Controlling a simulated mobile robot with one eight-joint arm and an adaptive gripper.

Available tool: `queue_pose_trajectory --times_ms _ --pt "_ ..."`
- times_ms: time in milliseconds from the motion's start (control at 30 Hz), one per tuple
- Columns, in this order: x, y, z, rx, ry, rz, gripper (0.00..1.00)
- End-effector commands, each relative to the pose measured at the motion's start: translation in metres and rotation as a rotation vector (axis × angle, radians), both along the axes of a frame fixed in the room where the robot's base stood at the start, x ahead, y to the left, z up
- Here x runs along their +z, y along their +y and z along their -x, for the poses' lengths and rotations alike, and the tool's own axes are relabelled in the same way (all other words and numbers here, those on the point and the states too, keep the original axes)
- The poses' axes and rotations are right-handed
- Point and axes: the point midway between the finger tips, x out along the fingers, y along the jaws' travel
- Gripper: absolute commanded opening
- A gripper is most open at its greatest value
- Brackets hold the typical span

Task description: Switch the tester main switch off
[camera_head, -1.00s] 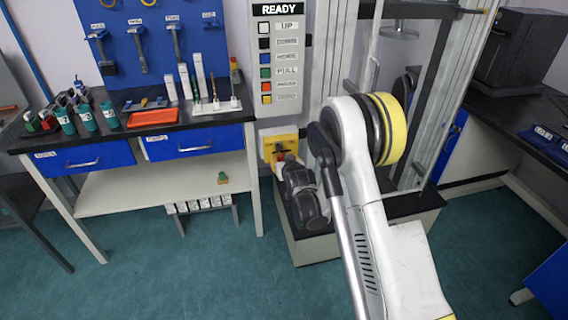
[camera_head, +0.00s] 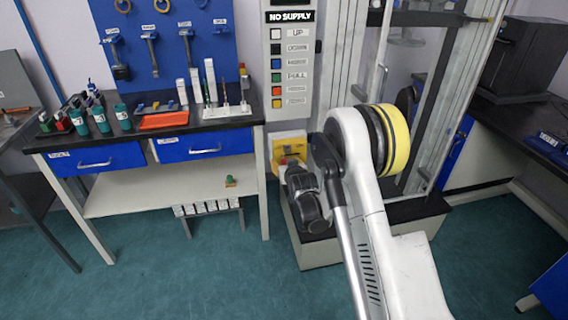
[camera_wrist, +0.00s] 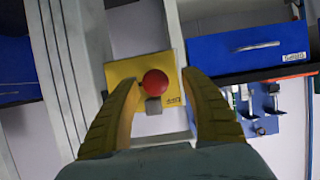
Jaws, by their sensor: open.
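The tester main switch is a yellow box (camera_head: 287,143) low on the tester's left side, below the button panel. The wrist view shows its yellow plate (camera_wrist: 128,69) with a round red knob (camera_wrist: 155,82) and a small grey block (camera_wrist: 153,105) beside the knob. My gripper (camera_wrist: 158,78) is open, with one yellow finger on each side of the knob and nothing held. I cannot tell whether a fingertip touches the knob or block. In the head view my wrist covers part of the switch. The tester display (camera_head: 290,16) reads "NO SUPPLY".
The button panel (camera_head: 300,55) is above the switch. A bench (camera_head: 100,190) with blue drawers (camera_head: 200,146), bottles and an orange tray (camera_head: 164,121) stands left. The tester frame is behind my arm. Another bench stands right. The floor in front is clear.

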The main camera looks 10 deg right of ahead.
Motion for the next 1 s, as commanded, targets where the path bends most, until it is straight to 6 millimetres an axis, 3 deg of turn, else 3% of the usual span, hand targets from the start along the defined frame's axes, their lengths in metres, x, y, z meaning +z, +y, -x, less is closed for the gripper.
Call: queue_pose_trajectory --times_ms 300,500,700,1000 --pt "0.026 0.0 0.062 0.001 0.0 0.0 0.53" --pt "0.039 0.001 0.093 0.002 0.0 -0.001 0.53" --pt "0.043 0.001 0.104 0.002 0.0 -0.001 0.53" --pt "0.043 0.001 0.104 0.002 0.0 -0.001 0.53"
